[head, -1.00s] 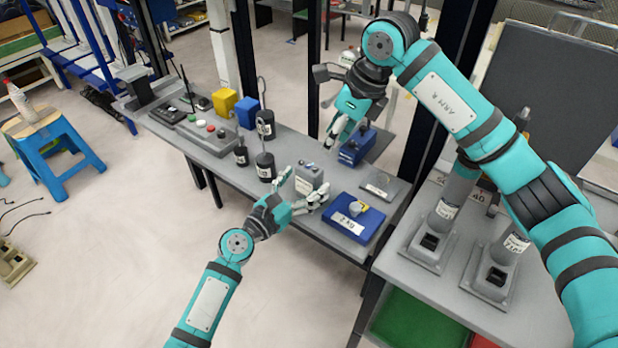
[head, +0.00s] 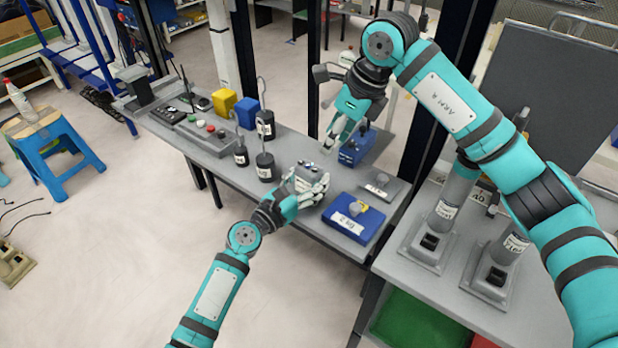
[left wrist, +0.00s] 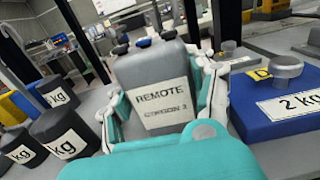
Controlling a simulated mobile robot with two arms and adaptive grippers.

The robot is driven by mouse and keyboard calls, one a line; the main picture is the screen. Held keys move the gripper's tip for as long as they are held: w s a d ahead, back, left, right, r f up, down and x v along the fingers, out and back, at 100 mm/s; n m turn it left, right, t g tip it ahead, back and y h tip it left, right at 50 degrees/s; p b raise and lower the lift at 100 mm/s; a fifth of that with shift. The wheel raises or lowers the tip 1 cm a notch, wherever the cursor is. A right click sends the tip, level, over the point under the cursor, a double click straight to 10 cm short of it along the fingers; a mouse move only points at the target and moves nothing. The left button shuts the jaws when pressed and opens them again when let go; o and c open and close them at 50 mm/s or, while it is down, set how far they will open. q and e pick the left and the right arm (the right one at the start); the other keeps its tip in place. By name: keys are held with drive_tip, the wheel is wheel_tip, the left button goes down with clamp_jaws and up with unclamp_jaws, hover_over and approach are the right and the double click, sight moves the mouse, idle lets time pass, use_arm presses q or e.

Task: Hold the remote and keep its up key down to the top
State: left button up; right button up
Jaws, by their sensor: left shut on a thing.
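The remote (left wrist: 155,85) is a grey block labelled REMOTE, with a blue key between two dark keys on its top; which is the up key I cannot tell. It fills the middle of the left wrist view, and its top shows in the head view (head: 309,170). My left gripper (head: 306,182) is shut on the remote, with a finger on each side (left wrist: 165,110). Whether the remote is clear of the bench I cannot tell. My right gripper (head: 345,138) hangs above and right of the remote, fingers apart and empty, in front of a blue block.
A blue 2 kg weight (head: 352,217) stands right of the remote, with a grey plate (head: 383,187) behind it. Several black weights (head: 265,165) stand to the left. A grey control box (head: 205,133) and yellow (head: 224,101) and blue blocks lie farther left.

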clamp_jaws()
idle(1.4)
